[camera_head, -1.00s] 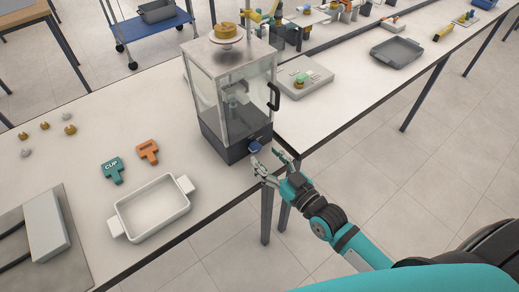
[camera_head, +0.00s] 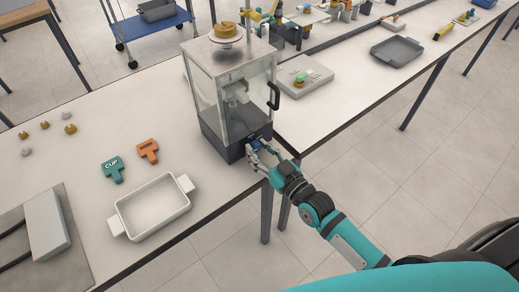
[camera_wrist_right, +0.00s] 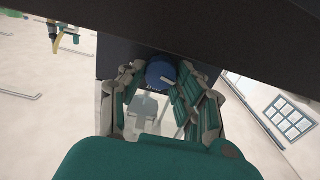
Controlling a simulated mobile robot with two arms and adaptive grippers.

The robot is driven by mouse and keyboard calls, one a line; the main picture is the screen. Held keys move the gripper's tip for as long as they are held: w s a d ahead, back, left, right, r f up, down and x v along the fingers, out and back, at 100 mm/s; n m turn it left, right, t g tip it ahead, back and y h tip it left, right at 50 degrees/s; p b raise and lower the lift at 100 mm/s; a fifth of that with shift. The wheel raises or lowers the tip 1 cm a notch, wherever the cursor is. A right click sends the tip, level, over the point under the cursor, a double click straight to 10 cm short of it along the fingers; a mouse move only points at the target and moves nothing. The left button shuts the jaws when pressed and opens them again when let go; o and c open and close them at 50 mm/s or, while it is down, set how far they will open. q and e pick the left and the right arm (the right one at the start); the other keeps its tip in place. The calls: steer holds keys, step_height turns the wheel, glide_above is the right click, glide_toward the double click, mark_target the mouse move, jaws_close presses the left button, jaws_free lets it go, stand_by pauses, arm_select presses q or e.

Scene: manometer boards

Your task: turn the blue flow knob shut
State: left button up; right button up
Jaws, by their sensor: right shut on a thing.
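The blue flow knob (camera_head: 254,144) sits low on the dark base of a clear-walled cabinet (camera_head: 225,95). In the right wrist view the round blue knob (camera_wrist_right: 161,71) lies between the two fingers of my right gripper (camera_wrist_right: 160,85). In the head view my right gripper (camera_head: 259,150) is at the front of the base, shut on the knob and partly covering it. A small white mark shows at the knob's lower edge; its lettering is too small to read. My left gripper is not in view.
The table's front edge runs just below my gripper.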

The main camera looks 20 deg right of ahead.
jaws_close()
steer(key=shift+m, duration=0.4)
steer(key=shift+r+m+p, duration=0.1)
steer(key=shift+m+p, duration=0.5)
steer(key=shift+m, duration=0.4)
steer(key=m, duration=0.3)
steer(key=shift+d+m+p, duration=0.1)
steer(key=shift+m+p, duration=0.3)
steer(key=m, duration=0.4)
steer(key=shift+f+m, duration=0.2)
steer(key=shift+m, duration=2)
